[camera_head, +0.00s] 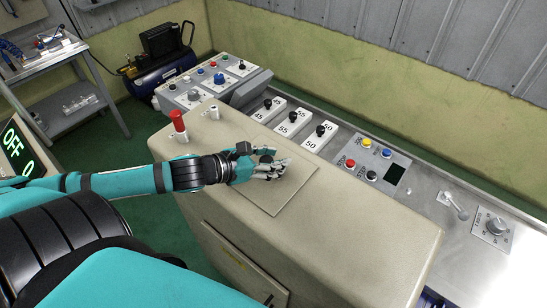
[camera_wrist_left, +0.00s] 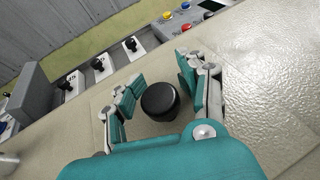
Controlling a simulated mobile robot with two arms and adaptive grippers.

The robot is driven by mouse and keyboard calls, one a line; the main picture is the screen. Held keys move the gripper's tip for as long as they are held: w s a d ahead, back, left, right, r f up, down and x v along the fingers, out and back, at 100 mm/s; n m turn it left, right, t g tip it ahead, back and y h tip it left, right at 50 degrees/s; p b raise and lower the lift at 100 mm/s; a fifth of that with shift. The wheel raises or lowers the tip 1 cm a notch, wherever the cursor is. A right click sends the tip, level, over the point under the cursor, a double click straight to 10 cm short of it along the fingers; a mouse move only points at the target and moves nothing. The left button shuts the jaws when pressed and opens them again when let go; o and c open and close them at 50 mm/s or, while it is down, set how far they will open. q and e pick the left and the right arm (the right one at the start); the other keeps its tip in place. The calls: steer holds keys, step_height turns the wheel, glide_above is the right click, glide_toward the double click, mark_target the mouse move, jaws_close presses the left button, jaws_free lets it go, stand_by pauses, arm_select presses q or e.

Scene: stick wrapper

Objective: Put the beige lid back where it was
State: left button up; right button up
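The beige lid (camera_head: 283,193) is a flat square plate on the top of the beige machine cabinet. It seems to lie about level with that top, and I cannot tell whether it is fully seated. In the left wrist view, a round black knob (camera_wrist_left: 160,101) stands on the lid (camera_wrist_left: 152,74). My left gripper (camera_head: 272,168) is over the lid, hiding part of it and most of the knob. In the left wrist view, the fingers of my left gripper (camera_wrist_left: 160,88) are apart on either side of the knob, with gaps visible. My right gripper is not in view.
A red-capped post (camera_head: 179,124) stands on the cabinet top (camera_head: 370,225) near my left forearm. Behind lies a control strip with black knobs (camera_head: 320,130), coloured buttons (camera_head: 367,143) and a lever (camera_head: 456,206). The cabinet top right of the lid is clear.

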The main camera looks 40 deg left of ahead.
arm_select(q)
steer(key=shift+r+p, duration=0.5)
steer(key=shift+r, duration=0.2)
steer(key=p+v, duration=0.2)
steer(key=v, duration=0.6)
steer(key=shift+s+a, duration=0.1)
steer(key=shift+s, duration=0.1)
steer(key=p, duration=0.1)
steer(key=s+a+r+p, duration=0.1)
steer(key=shift+s+r+p, duration=0.25)
steer(key=shift+s+p, duration=0.05)
steer(key=shift+s+a+p, duration=0.15)
steer(key=shift+s+p, duration=0.5)
steer(key=shift+p, duration=0.05)
steer(key=shift+f, duration=0.1)
steer(key=shift+s, duration=0.1)
